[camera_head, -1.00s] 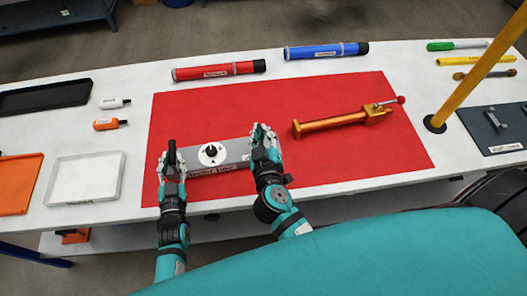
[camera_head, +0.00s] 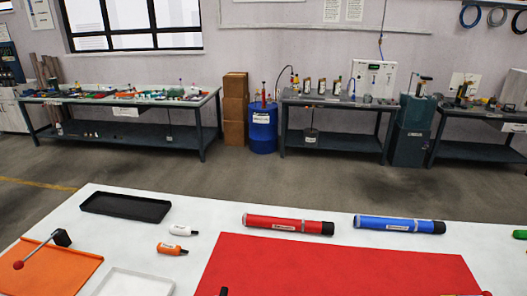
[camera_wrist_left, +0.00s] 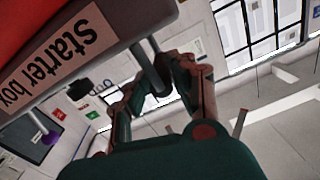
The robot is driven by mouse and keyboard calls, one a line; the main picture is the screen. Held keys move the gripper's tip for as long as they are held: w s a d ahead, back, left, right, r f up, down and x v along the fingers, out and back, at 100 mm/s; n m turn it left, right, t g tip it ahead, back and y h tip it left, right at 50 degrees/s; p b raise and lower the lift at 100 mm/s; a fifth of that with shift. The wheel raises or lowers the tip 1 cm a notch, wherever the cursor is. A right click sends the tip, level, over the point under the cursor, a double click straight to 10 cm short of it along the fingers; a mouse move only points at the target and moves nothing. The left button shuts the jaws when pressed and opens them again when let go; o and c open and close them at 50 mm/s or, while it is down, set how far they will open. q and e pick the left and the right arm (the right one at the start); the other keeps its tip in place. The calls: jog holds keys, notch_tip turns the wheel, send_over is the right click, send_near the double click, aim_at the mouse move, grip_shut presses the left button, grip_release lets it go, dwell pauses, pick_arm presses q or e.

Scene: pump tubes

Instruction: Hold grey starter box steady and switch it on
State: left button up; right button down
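The grey starter box (camera_wrist_left: 75,40) shows only in the left wrist view, at upper left. Its label reads "Starter box" and it looks dark in shadow. A dark post (camera_wrist_left: 150,66) stands out from it. My left gripper (camera_wrist_left: 165,88) has its two fingers closed around that post, though the contact is shadowed. The box's dial is out of sight. The head view is raised, so neither the box nor my grippers can be made out there. A small dark tip (camera_head: 223,291) shows at its bottom edge; I cannot tell what it is. My right gripper is not in view.
Behind the red mat (camera_head: 340,268) lie a red cylinder (camera_head: 288,224) and a blue cylinder (camera_head: 399,224). At left are a black tray (camera_head: 126,207), two small bottles, an orange board (camera_head: 55,270) and a white tray (camera_head: 135,283). Floor and workbenches lie beyond.

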pick_arm(q)
jog(key=o, duration=0.4)
jog(key=shift+f, duration=0.15)
